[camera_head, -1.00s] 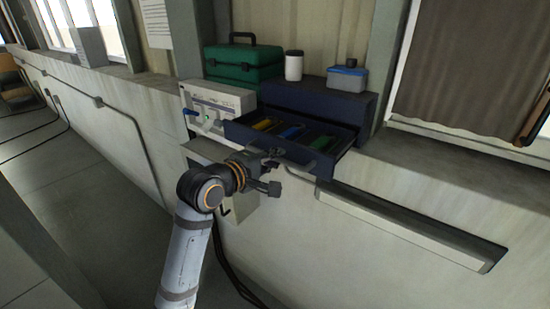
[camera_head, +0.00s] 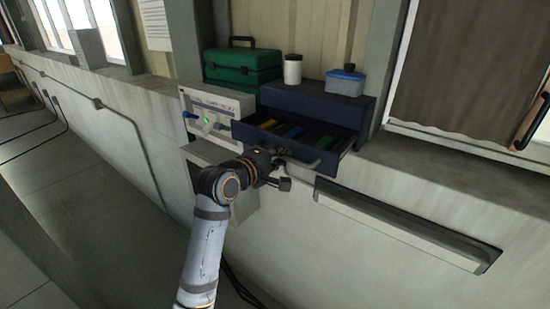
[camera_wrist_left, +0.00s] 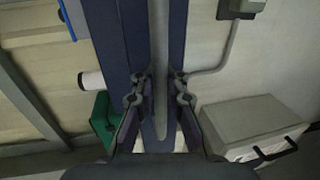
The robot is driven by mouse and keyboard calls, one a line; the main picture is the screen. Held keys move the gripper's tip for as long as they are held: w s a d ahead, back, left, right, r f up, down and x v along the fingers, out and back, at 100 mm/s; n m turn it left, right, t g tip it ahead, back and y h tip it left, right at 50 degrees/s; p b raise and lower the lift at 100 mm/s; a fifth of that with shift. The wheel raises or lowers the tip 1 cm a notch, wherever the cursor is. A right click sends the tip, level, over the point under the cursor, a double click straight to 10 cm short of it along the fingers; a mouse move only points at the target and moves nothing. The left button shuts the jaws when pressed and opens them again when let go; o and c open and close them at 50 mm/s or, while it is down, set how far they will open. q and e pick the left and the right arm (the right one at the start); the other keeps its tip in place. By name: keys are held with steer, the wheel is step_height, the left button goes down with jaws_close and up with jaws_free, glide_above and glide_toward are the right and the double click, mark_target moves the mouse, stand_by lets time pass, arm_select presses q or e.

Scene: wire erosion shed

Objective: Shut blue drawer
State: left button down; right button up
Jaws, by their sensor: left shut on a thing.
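The dark blue drawer (camera_head: 265,138) juts part way out of its dark blue cabinet (camera_head: 318,104). Several coloured items lie inside it, yellow, blue and green. Its grey bar handle (camera_head: 308,164) runs along the drawer front. My left gripper (camera_head: 282,170) is at that front, shut on the handle. In the left wrist view the handle (camera_wrist_left: 158,45) runs upright between the two fingers of my left gripper (camera_wrist_left: 160,92), with the blue drawer front behind. The exact finger contact is small and dark in the head view. My right gripper is not in view.
A green case (camera_head: 243,63), a white jar (camera_head: 292,70) and a clear box with a blue lid (camera_head: 345,81) stand on or by the cabinet. A pale instrument box (camera_head: 215,112) with a blue knob stands close on the left. A wall ledge (camera_head: 440,165) extends right.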

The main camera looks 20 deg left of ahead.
mark_target(291, 143)
arm_select(q)
steer(key=r+x, duration=0.1)
steer(key=x, duration=0.4)
steer(key=r+p+x, duration=0.1)
steer(key=x, duration=0.4)
steer(key=r+p+x, duration=0.1)
steer(key=x, duration=0.4)
steer(key=shift+w+r, duration=0.15)
steer(key=shift+w, duration=0.15)
steer(key=c, duration=1.4)
jaws_free()
steer(key=shift+s+a, duration=0.1)
steer(key=shift+s, duration=0.2)
steer(key=v, duration=1.1)
steer(key=shift+s, duration=0.25)
